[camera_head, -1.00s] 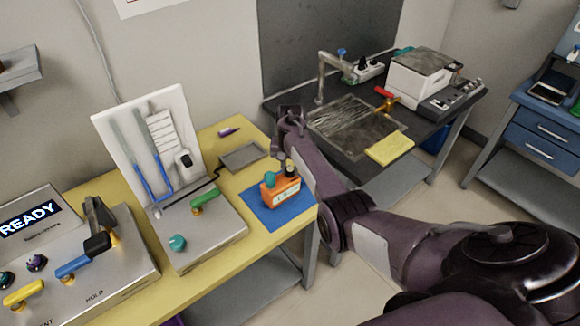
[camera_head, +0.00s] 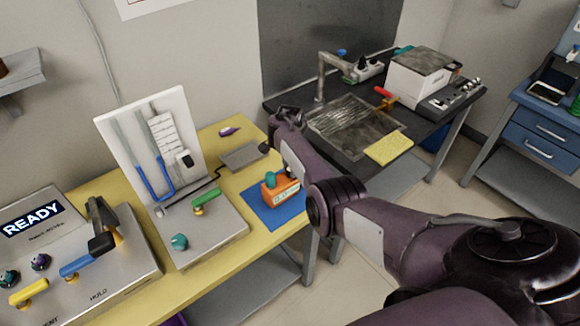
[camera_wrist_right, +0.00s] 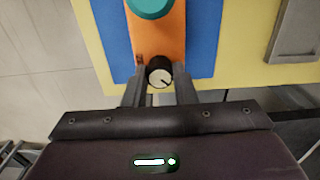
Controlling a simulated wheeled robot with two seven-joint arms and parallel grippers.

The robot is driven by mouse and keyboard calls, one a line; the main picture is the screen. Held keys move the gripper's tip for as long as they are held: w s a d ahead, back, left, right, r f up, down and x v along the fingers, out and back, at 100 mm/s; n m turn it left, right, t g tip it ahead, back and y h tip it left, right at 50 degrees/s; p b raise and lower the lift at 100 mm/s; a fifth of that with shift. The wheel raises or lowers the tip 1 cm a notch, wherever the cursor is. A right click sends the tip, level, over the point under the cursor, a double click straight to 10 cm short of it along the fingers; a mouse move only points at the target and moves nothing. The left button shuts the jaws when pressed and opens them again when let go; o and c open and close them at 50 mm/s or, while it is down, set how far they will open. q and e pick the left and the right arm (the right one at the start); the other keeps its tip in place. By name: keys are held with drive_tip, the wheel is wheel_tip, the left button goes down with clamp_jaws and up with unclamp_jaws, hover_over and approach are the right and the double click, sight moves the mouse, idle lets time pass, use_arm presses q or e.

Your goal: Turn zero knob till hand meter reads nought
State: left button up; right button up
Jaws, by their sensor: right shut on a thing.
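The orange hand meter (camera_head: 268,195) sits on a blue mat (camera_head: 262,214) on the yellow bench, partly hidden by my right arm in the head view. A teal knob (camera_head: 271,177) stands on its top. In the right wrist view the orange body (camera_wrist_right: 158,38) carries the teal knob (camera_wrist_right: 150,6) and, at its near end, a black zero knob (camera_wrist_right: 160,72) with a pale cap and a dark pointer line. My right gripper (camera_wrist_right: 160,80) is shut on this black knob, one finger on each side. The meter's small pale face is too small to read. My left gripper is out of view.
A grey panel with a green handle (camera_head: 207,193) and another teal knob (camera_head: 180,242) lies left of the meter. A console reading READY (camera_head: 32,218) stands farther left. A grey tray (camera_head: 243,156) lies behind the mat. A dark bench with a yellow pad (camera_head: 388,147) stands to the right.

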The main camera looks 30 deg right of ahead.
drive_tip(key=shift+m, duration=0.6)
drive_tip(key=o, duration=1)
wheel_tip(320, 180, up, 8)
drive_tip(key=shift+f, duration=0.15)
